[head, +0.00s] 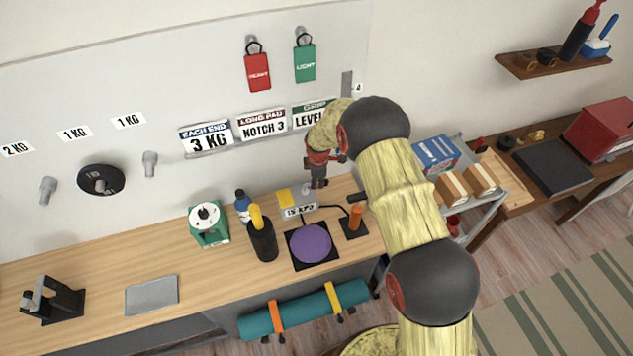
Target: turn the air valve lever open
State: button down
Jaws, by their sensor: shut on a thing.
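My gripper (318,184) points down above the back of the wooden bench, just behind and to the right of a small yellow and grey box (298,211) with a "15" readout. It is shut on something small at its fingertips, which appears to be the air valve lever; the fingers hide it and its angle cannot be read. A dark cable or hose runs from the box to an upright orange handle (356,214) on a black base. A purple disc (311,243) on a black square lies in front of the box.
A black bottle with a yellow top (262,240), a blue bottle (242,207) and a green dial device (208,224) stand to the left. Sign cards (262,123) line a wall ledge behind. A cart (485,207) with boxes stands right.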

jog(key=shift+w+r+n, duration=0.1)
jog(key=shift+w+n, duration=0.05)
jog(key=shift+n, duration=0.25)
jog(key=c, duration=1.9)
grip_release()
jog(key=shift+d, duration=0.1)
jog(key=r, duration=0.4)
jog(key=s+r, duration=0.1)
jog(key=r, duration=0.2)
jog(key=s+r, duration=0.1)
jog(key=r, duration=0.3)
jog(key=shift+s+d+r, duration=0.15)
jog(key=shift+r, duration=0.15)
